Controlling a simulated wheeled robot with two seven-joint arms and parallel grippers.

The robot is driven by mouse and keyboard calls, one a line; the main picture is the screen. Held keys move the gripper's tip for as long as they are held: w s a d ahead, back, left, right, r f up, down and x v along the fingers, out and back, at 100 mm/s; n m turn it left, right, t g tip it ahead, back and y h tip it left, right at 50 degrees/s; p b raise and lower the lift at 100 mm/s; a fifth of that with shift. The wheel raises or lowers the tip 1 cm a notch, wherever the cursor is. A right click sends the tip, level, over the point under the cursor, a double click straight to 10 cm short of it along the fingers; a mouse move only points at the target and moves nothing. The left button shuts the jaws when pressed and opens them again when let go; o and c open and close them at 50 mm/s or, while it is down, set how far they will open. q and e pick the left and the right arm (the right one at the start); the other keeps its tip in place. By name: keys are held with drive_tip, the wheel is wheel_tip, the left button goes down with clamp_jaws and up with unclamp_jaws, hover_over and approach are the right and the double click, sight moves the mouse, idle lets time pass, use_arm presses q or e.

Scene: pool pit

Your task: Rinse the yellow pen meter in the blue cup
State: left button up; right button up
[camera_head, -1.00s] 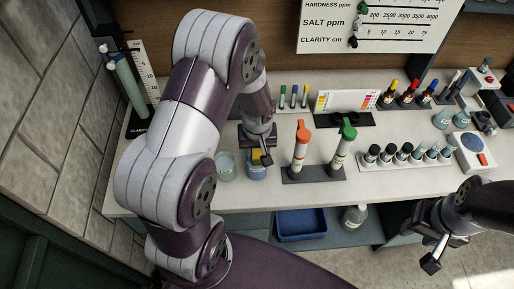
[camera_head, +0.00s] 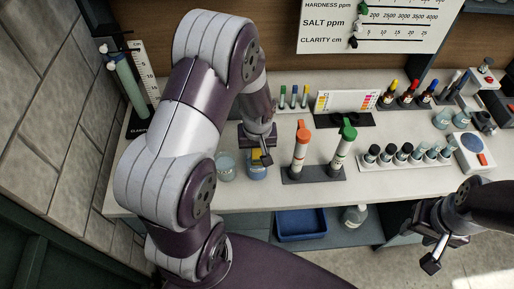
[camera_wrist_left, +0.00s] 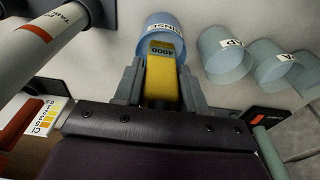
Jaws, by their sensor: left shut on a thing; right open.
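The yellow pen meter (camera_wrist_left: 162,75) is in my left gripper (camera_wrist_left: 160,95), which is shut on it; its display reads 4000 in the left wrist view. The meter's far end is over or inside the mouth of the blue cup (camera_wrist_left: 152,22), labelled RINSE; how deep it reaches is hidden. In the head view the blue cup (camera_head: 256,172) stands near the counter's front edge, with a bit of yellow (camera_head: 256,155) showing above it beside my left gripper (camera_head: 258,153). My right gripper (camera_head: 432,256) is open and empty, in front of the counter at the lower right.
A clear cup (camera_head: 225,167) labelled TAP stands just left of the blue cup. A rack with orange-capped and green-capped tubes (camera_head: 313,172) stands close on its right. A rack of small vials (camera_head: 405,160) is further right. A blue bin (camera_head: 301,224) sits below the counter.

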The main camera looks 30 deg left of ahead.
use_arm(q)
drive_tip(key=shift+r+p, duration=4.2)
drive_tip(key=shift+r, duration=1)
drive_tip(key=shift+f, duration=0.1)
